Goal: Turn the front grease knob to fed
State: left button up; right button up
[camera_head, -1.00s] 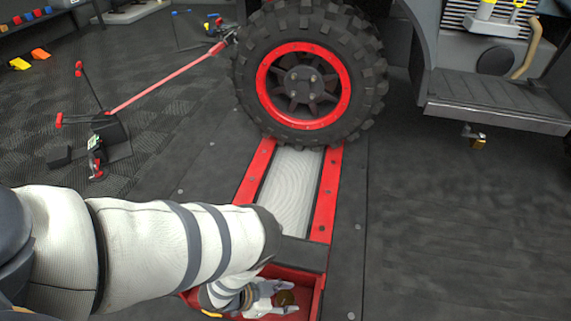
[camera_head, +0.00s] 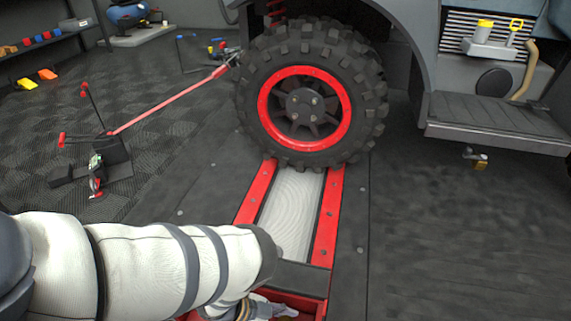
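My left arm comes in from the left, and my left gripper (camera_head: 270,308) is at the bottom edge, cut off by the frame. It is down at the red box (camera_head: 312,307) at the near end of the roller bed. The front grease knob cannot be made out now; the place by the fingers is mostly below the frame. Whether the fingers are closed on anything does not show. My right gripper is not in view.
A large tyre with a red-rimmed wheel (camera_head: 305,110) stands at the far end of the pale roller (camera_head: 292,215) between red rails. A red strap (camera_head: 170,100) runs from a floor stand (camera_head: 105,155) to near the tyre. Floor on the right is clear.

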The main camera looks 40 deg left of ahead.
pick_arm(q)
jog(key=o, duration=1.2)
jog(key=shift+d, duration=0.1)
jog(key=v, duration=1.2)
